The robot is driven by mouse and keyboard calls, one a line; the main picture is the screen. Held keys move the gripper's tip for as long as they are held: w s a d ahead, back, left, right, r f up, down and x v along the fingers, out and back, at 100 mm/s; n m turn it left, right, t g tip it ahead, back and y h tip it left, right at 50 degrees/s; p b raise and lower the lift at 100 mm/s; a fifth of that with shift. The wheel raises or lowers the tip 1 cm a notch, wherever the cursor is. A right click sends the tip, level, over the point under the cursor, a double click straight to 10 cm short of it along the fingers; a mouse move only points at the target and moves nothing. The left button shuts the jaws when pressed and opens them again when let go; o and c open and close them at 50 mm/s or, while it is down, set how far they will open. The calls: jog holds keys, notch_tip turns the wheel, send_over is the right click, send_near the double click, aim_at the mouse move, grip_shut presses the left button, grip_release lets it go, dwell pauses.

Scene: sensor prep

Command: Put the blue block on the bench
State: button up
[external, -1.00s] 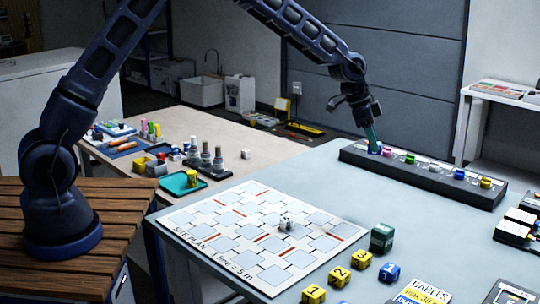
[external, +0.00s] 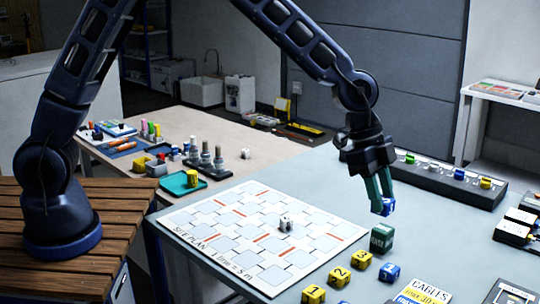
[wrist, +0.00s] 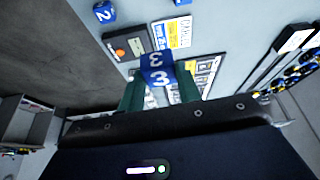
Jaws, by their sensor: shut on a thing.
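My gripper (external: 381,202) is shut on a blue block (external: 389,208), which also shows in the wrist view (wrist: 157,77) with a white 3 on it. The block hangs at the fingertips, above the grey-blue worktop (external: 330,165) and close over a dark green block (external: 382,237); the exact gap is unclear. Another blue block (external: 389,272) rests on the worktop near the front, beside the yellow blocks. A blue block marked 2 (wrist: 104,12) shows in the wrist view. A beige bench (external: 225,136) stands behind, to the left.
A site plan sheet (external: 215,255) with a small pale cube (external: 285,224) covers the worktop's left part. Yellow numbered blocks (external: 338,276) line the front. A long black rack (external: 455,195) with coloured pieces stands at the back right. The beige bench holds a teal tray (external: 178,187) and bottles.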

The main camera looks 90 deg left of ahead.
jog(key=f, duration=0.6)
jog(key=d+f, duration=0.1)
jog(key=f, duration=0.6)
jog(key=s+d+f, duration=0.1)
jog(key=f, duration=0.6)
jog(key=shift+d, duration=0.1)
jog(key=shift+f, duration=0.15)
jog(key=o, duration=0.9)
jog(key=shift+o, duration=0.2)
